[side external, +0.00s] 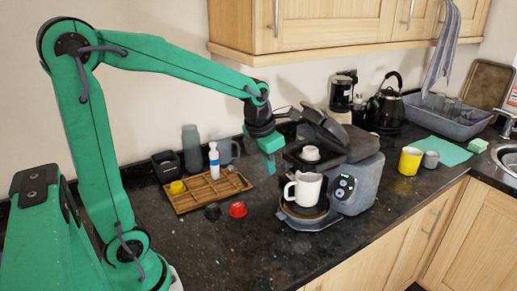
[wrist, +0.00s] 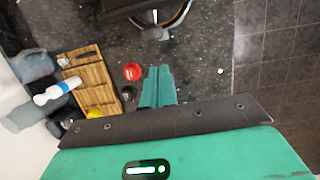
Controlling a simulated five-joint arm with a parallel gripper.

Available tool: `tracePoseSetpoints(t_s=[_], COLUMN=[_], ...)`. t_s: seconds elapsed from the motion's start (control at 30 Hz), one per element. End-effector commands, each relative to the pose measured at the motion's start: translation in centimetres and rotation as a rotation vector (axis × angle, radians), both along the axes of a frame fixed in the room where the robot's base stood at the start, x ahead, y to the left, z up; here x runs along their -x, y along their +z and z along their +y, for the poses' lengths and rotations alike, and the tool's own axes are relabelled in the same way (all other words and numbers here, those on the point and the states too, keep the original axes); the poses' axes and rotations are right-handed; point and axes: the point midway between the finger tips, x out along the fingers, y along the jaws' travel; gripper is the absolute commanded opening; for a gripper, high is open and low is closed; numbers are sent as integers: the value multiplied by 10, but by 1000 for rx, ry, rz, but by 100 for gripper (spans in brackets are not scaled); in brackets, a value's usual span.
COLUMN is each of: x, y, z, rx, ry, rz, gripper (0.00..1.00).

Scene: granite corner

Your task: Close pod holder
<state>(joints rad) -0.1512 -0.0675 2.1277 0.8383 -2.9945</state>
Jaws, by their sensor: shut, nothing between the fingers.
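The coffee machine (side external: 362,182) stands on the dark counter at the centre right. Its lid (side external: 325,127) is raised and tilted back. The pod holder (side external: 295,159) sits below the lid at the front, with a white pod (side external: 311,153) in it. A white mug (side external: 305,190) stands beneath on the drip tray. My gripper (side external: 270,170) is shut and empty, pointing down to the left of the machine, apart from it. In the wrist view its closed fingers (wrist: 158,82) point toward the counter, and only the machine's lower part (wrist: 150,12) shows at the top edge.
A wooden tray (side external: 190,205) with a white-blue bottle (side external: 214,160) and yellow pod (side external: 177,187) lies left. A red pod (side external: 238,209) and dark pod (side external: 212,212) lie before it. A yellow cup (side external: 410,160) stands right. Wall cupboards (side external: 340,25) hang above.

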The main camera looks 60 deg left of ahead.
Motion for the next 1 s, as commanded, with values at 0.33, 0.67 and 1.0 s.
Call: tracePoseSetpoints(t_s=[0.33,0.67,1.0], x=[23,34,38], y=[41,86,97], z=[0,0,0], rx=[-4,-4,-4], ry=[1,1,1], rz=[-5,-2,1], gripper=[0,0,0])
